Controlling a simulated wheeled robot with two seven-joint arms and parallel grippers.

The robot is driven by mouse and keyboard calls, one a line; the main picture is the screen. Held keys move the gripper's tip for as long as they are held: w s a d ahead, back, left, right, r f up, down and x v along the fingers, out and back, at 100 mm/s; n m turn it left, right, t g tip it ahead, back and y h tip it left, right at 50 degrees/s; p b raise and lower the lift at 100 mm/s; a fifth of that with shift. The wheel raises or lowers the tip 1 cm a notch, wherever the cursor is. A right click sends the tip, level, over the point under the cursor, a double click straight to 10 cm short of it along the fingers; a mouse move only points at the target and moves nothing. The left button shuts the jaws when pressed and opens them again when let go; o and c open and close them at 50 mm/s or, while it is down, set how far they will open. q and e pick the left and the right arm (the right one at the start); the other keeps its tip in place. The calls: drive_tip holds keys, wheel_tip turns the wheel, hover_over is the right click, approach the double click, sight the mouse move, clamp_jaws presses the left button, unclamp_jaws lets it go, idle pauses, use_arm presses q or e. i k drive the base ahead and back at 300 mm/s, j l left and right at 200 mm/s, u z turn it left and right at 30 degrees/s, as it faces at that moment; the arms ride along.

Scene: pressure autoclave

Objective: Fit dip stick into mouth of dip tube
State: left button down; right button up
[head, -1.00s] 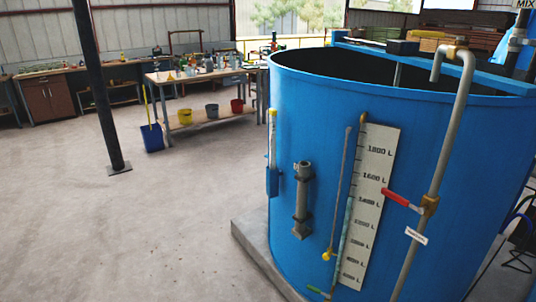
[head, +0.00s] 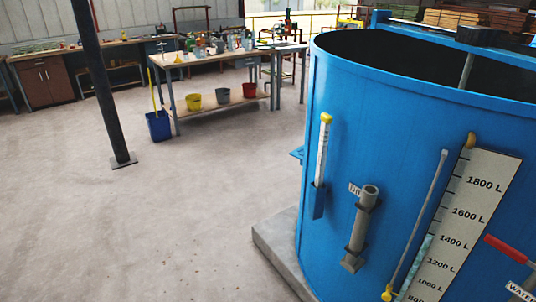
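The dip stick (head: 321,160) is a pale, marked rod with a yellow top. The dip tube (head: 360,228) is a short grey pipe held to the tank wall by dark brackets, just right of the stick. Its open mouth (head: 371,190) faces up, with a small tag beside it. Neither of my grippers is in the head view.
The blue tank (head: 400,100) stands on a concrete plinth (head: 275,254). A litre scale board (head: 468,215) and a red valve handle (head: 507,249) are on its right. A dark post (head: 99,90) and a workbench (head: 210,62) stand behind. The floor at left is clear.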

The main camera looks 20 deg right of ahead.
sight(368, 201)
drive_tip(key=i+j, duration=0.1)
drive_tip(key=i, duration=1.15)
drive_tip(key=i+j+z, duration=0.1)
drive_tip(key=i+z, duration=0.3)
drive_tip(key=i+j+z, duration=0.15)
drive_tip(key=i+z, duration=0.15)
drive_tip(key=z, duration=0.15)
drive_tip(key=i+j+z, duration=0.15)
drive_tip(key=z, duration=0.25)
drive_tip(key=i+j+z, duration=0.15)
drive_tip(key=z, duration=0.25)
drive_tip(key=i+j+z, duration=0.1)
drive_tip(key=j+z, duration=0.15)
drive_tip(key=z, duration=0.15)
drive_tip(key=j+z, duration=0.25)
drive_tip(key=z, duration=0.15)
drive_tip(key=j+z, duration=0.4)
drive_tip(key=j, duration=0.2)
drive_tip(key=j+z, duration=0.4)
drive_tip(key=j, duration=0.2)
